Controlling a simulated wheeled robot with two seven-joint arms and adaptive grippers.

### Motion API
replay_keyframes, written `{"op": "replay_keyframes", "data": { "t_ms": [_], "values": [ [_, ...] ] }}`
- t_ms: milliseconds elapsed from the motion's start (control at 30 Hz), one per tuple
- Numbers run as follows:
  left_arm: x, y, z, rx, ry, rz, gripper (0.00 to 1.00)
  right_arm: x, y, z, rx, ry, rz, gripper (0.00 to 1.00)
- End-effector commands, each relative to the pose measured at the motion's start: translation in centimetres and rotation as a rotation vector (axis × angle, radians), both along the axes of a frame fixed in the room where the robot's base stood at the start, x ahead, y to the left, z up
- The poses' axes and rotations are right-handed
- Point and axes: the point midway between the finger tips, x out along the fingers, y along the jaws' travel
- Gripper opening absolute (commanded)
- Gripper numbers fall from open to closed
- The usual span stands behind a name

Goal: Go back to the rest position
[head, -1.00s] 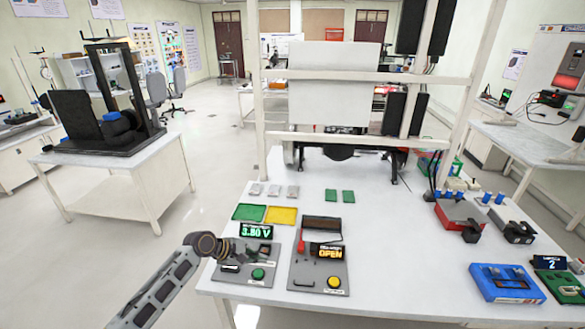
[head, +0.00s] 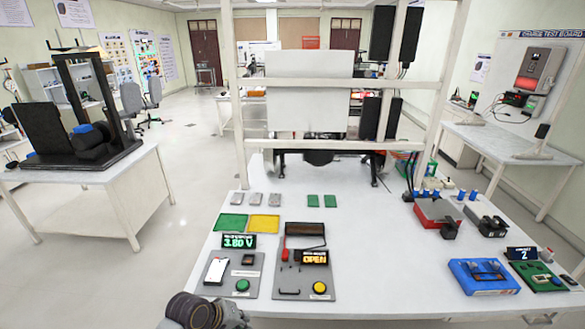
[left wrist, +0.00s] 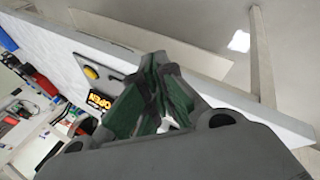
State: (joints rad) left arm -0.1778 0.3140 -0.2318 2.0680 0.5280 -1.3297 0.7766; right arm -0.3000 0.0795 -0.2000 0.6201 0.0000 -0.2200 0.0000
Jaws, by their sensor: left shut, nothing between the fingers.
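My left gripper shows in the left wrist view (left wrist: 156,68); its two green-padded fingers meet at the tips, with nothing between them. It is off the front edge of the white table (head: 400,305). In the head view only a dark round joint of my left arm shows at the bottom edge, and the fingers are out of the picture. My right arm and gripper are in neither view.
Near the table's front stand a grey panel reading 3.80 V (head: 252,272) and one reading OPEN (head: 320,280). Blue (head: 484,277) and red (head: 437,212) fixtures are at the right. A white frame (head: 232,100) rises behind. Open floor lies left.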

Motion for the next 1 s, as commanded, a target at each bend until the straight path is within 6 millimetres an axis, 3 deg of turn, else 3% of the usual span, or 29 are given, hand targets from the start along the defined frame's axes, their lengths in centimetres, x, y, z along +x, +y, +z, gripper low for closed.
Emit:
{"op": "replay_keyframes", "data": {
  "t_ms": [500, 1000],
  "values": [
    [-8.6, 4.4, 1.8, 0.371, -0.103, -0.332, 0.00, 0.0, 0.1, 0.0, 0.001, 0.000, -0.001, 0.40],
    [-12.5, 7.5, 3.4, 0.537, -0.090, -0.466, 0.00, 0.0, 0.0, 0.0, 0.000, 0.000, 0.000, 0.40]
  ]
}}
